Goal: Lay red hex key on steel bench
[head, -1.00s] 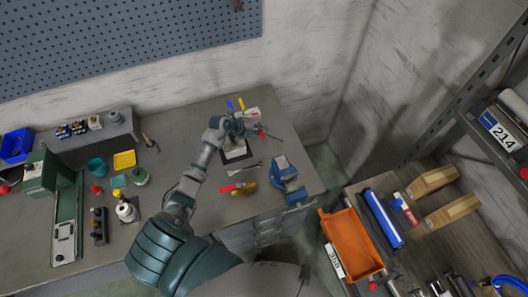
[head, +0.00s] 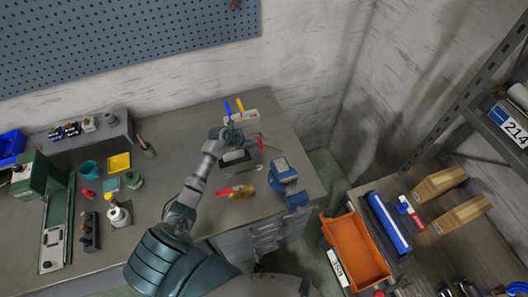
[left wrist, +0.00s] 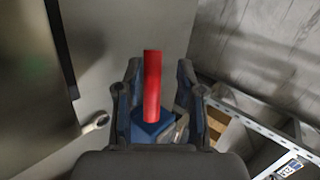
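The red hex key (head: 260,144) is at my left gripper (head: 240,140), which is shut on it above the grey steel bench (head: 170,120). In the left wrist view, the key's red handle (left wrist: 152,85) stands upright in the picture between the fingers of my left gripper (left wrist: 157,80). The key's metal shaft is hard to make out. I cannot tell the exact height above the bench. My right gripper is not in view.
A blue vise (head: 284,176) stands at the bench's right end. A red-handled tool (head: 232,191) and a wrench (left wrist: 96,122) lie nearby. An orange bin (head: 355,250) is at the lower right.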

